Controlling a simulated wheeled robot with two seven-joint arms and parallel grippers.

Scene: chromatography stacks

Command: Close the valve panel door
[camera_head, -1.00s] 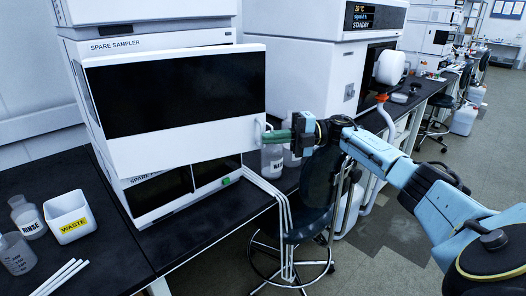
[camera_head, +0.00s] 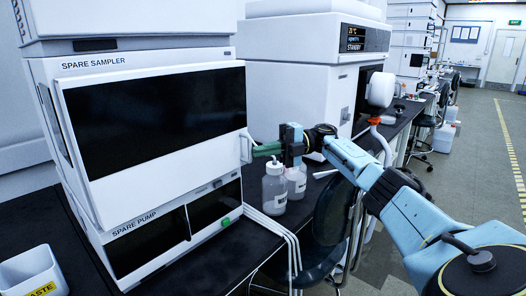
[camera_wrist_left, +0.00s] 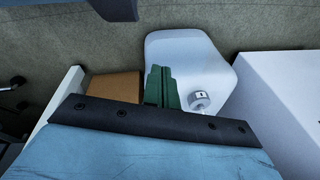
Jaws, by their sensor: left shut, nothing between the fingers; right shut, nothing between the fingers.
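The valve panel door (camera_head: 160,170) is a white panel with a wide black window on the front of the spare sampler (camera_head: 140,58). In the head view it lies close to the cabinet front; I cannot tell whether it is fully flush. Its white handle (camera_head: 246,148) is on the right edge. My right gripper (camera_head: 258,150) is shut, its green fingertips at the handle; whether they touch it I cannot tell. My left gripper (camera_wrist_left: 162,86) is outside the head view. In the left wrist view its green fingers are shut and empty.
The spare pump (camera_head: 140,240) sits below the sampler. Bottles (camera_head: 275,188) stand right of it on the black bench. A white waste bin (camera_head: 30,272) is at lower left. A dark chair (camera_head: 330,225) stands below my right arm. A brown box (camera_wrist_left: 112,86) is near my left gripper.

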